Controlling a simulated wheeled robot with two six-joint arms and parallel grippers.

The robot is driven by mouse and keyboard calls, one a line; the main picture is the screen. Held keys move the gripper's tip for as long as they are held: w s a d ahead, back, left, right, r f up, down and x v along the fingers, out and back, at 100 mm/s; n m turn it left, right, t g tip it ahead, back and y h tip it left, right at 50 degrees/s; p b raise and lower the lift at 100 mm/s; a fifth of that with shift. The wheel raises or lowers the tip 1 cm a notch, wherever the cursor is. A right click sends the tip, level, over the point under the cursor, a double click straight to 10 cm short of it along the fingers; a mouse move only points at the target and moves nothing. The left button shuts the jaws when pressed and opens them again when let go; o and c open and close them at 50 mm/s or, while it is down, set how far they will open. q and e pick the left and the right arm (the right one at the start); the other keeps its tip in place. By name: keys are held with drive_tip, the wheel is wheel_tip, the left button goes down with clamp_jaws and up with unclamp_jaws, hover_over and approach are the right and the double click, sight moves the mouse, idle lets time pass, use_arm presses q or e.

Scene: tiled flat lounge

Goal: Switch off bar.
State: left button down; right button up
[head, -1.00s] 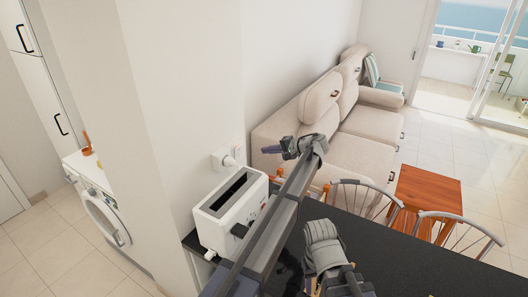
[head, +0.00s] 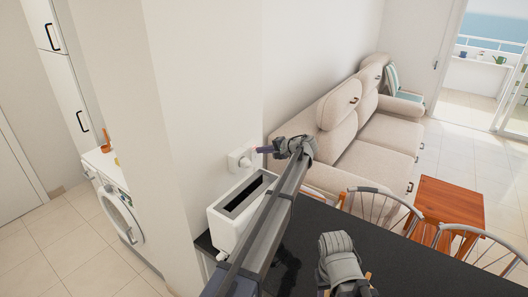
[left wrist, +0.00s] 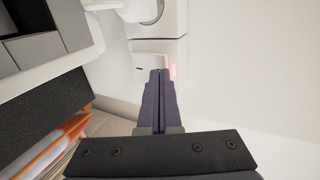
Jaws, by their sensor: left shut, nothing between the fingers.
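The bar seems to be the white socket unit (head: 242,158) on the wall behind the toaster, with a white plug in it. In the left wrist view the white unit (left wrist: 140,48) has a dark slot and a faint red glow at its right edge. My left gripper (head: 261,150) is shut and empty, its purple fingers pointing left at the unit. In the left wrist view its fingertips (left wrist: 159,72) overlap the unit's lower edge beside the glow; I cannot tell whether they touch.
A white toaster (head: 236,222) stands on the black counter (head: 400,262), just below my left arm. Wire-backed chairs (head: 375,205) and a wooden stool (head: 450,198) stand beyond the counter. A beige sofa (head: 375,150) lines the wall.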

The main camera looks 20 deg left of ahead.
use_arm(q)
drive_tip(key=shift+w+a+r, duration=0.15)
drive_tip(key=shift+a+r, duration=0.05)
drive_tip(key=shift+a, duration=0.15)
drive_tip(key=shift+r+p, duration=0.8)
drive_tip(key=shift+p, duration=0.2)
